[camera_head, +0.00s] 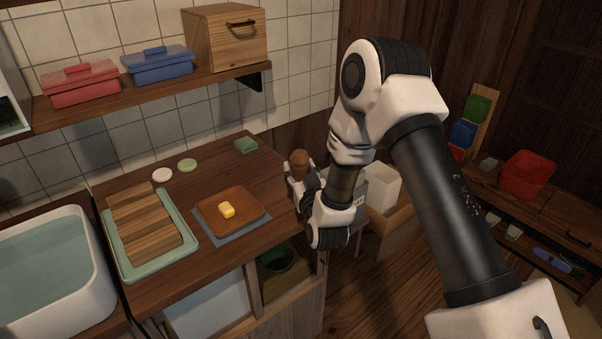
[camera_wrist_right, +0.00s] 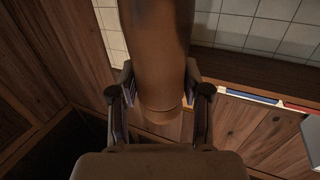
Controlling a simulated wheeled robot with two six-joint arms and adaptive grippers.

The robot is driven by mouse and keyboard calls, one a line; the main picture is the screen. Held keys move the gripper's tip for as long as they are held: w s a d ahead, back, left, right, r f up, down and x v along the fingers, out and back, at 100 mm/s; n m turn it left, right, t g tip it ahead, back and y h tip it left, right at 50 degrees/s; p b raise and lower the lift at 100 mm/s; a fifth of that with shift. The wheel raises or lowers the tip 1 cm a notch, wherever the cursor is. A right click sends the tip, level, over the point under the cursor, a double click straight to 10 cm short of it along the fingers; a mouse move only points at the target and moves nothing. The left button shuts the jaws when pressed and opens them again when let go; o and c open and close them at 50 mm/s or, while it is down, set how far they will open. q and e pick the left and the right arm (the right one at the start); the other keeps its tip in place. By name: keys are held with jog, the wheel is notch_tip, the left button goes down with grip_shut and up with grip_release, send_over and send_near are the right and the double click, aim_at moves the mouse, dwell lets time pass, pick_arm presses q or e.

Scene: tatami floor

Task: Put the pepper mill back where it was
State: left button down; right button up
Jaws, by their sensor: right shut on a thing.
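The brown wooden pepper mill (camera_head: 300,160) shows its rounded top above my right gripper (camera_head: 302,178) in the head view. My right gripper is shut on it at the right end of the wooden counter (camera_head: 262,166). In the right wrist view the pepper mill (camera_wrist_right: 157,60) stands large between the two fingers of the right gripper (camera_wrist_right: 160,112). Its lower part is partly hidden by my gripper in the head view. I cannot tell whether its base touches anything. My left gripper is not in view.
On the counter are a green tray (camera_head: 190,242) with a slatted wooden block, a brown board (camera_head: 251,202) with a yellow piece, two small discs, and a green block (camera_head: 246,145). A wall shelf (camera_head: 190,88) holds red and blue boxes and a wooden box. A basin (camera_head: 95,250) is left.

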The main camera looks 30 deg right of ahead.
aim_at(301, 176)
jog(key=shift+w+d+f, duration=0.25)
jog(key=shift+w+d, duration=0.45)
jog(key=shift+w, duration=0.2)
notch_tip(301, 176, down, 3)
jog(key=shift+w+f, duration=0.1)
jog(key=shift+f, duration=0.1)
jog(key=o, duration=1.2)
jog(key=shift+f, duration=0.1)
jog(key=shift+o, duration=0.2)
